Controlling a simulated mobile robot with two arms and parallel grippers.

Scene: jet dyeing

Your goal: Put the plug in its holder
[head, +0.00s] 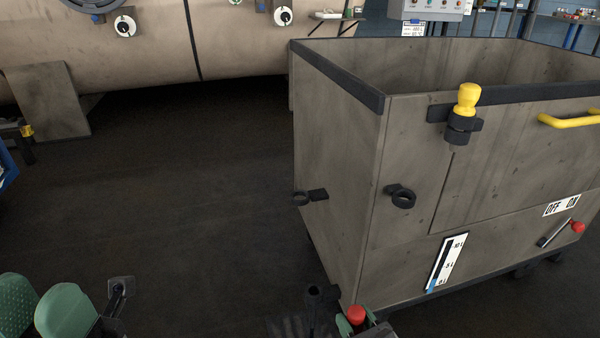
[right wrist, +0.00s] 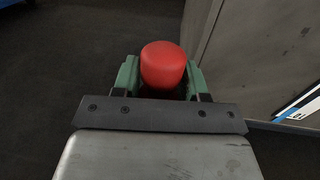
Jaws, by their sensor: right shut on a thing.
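A plug with a round red top (head: 356,314) is held in my right gripper (head: 357,323), low in front of the grey tank. The right wrist view shows the red top (right wrist: 164,66) between the two green fingers; its lower part is hidden. On the tank's front, a black ring holder (head: 401,196) is empty and apart from the plug. Another black ring (head: 303,198) on the tank's left side is empty too. A yellow plug (head: 467,99) stands upright in a black holder (head: 462,130) higher up. Green parts at the lower left seem to be my left gripper (head: 37,308), cut off by the frame.
The open grey tank (head: 335,125) fills the right side, with a yellow handle (head: 570,120), a level gauge (head: 447,262) and a red-knobbed lever (head: 560,232). A large beige vessel (head: 240,45) lies behind. The dark floor (head: 180,200) between is clear.

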